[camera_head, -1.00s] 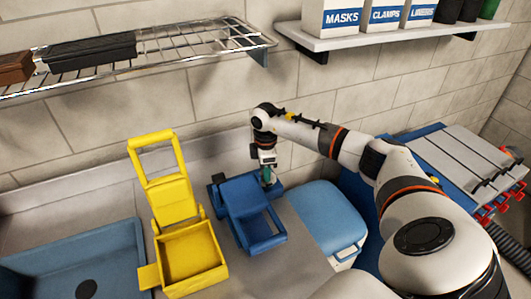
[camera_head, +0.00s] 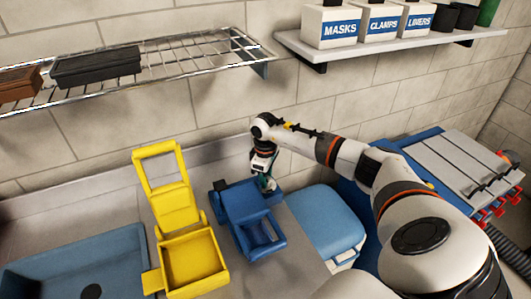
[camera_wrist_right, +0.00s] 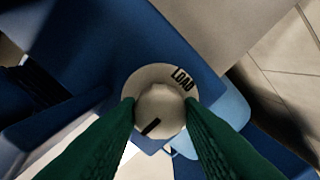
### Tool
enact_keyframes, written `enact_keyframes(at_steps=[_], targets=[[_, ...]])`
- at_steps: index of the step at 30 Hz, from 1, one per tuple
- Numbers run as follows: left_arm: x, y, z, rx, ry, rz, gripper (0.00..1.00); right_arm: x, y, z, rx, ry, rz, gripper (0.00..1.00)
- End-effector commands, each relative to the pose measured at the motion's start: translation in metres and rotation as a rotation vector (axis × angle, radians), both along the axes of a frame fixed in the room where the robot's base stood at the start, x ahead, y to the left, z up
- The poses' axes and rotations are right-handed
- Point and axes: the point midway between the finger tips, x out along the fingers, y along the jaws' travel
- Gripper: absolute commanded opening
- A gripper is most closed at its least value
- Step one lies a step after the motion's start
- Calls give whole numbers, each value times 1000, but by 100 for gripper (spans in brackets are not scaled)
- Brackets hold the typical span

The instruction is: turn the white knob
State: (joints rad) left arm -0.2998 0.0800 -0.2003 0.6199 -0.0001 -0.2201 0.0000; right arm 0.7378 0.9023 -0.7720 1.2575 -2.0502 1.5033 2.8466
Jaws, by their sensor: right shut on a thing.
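The white knob (camera_wrist_right: 160,113) shows in the right wrist view, round with a raised centre and a black mark. It sits on a pale disc (camera_wrist_right: 154,74) lettered "LOAD", on a blue surface. My right gripper (camera_wrist_right: 160,118) has its two green fingers on either side of the knob, shut on it. In the head view my right gripper (camera_head: 267,182) reaches down to the back right of the blue device (camera_head: 247,214), and the knob is hidden there. The black mark points to the lower left in the wrist view. My left gripper is not in view.
A yellow open-lidded box (camera_head: 193,262) stands left of the blue device. A blue basin (camera_head: 75,265) is at the far left. A blue-lidded container (camera_head: 325,222) is close on the right. A wire shelf (camera_head: 190,58) and a shelf with labelled boxes (camera_head: 400,48) hang above.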

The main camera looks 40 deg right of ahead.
Motion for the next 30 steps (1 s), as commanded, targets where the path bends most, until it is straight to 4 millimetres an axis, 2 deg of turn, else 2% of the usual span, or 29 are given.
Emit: enact_keyframes(at_steps=[10,11,12,22,26,30], targets=[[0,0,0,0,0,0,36,2,-2,3,-3,-8,-7,11],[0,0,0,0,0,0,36,2,-2,3,-2,-8,-7,37],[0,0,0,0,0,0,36,2,-2,3,-2,-8,-7,42],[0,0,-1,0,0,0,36,1,-1,4,0,-4,-4,42],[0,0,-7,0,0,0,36,2,-1,20,-1,-7,-4,42],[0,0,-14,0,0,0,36,2,-2,44,-1,-9,-4,42]])
